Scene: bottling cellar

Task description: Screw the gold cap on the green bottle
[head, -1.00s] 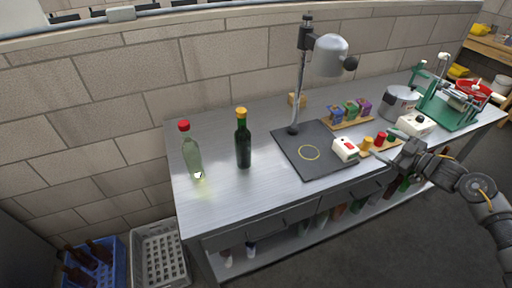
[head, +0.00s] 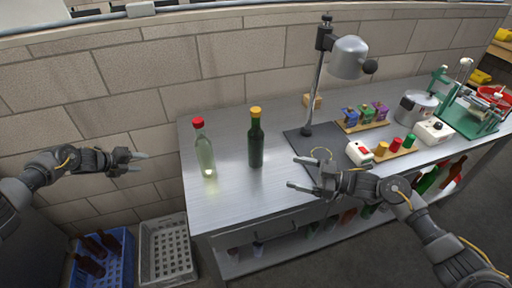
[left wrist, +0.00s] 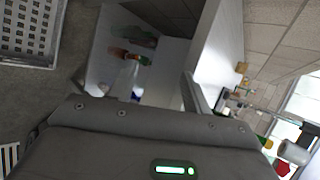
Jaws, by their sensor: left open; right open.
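The green bottle (head: 256,145) stands upright on the steel table. A gold cap (head: 255,112) sits on top of its neck; I cannot tell how tight it is. Another gold piece (head: 382,149) stands on the small wooden strip beside a red and a green one. My left gripper (head: 143,162) is open and empty, in the air left of the table. My right gripper (head: 292,173) is open and empty, right of the green bottle near the front of the black mat. Neither touches a bottle.
A clear bottle (head: 205,155) with a red cap stands left of the green one. A lamp-like stand (head: 314,90) rises from the black mat (head: 297,143). A white-and-red box (head: 359,153) lies right. Grey (head: 165,252) and blue (head: 120,262) crates stand on the floor.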

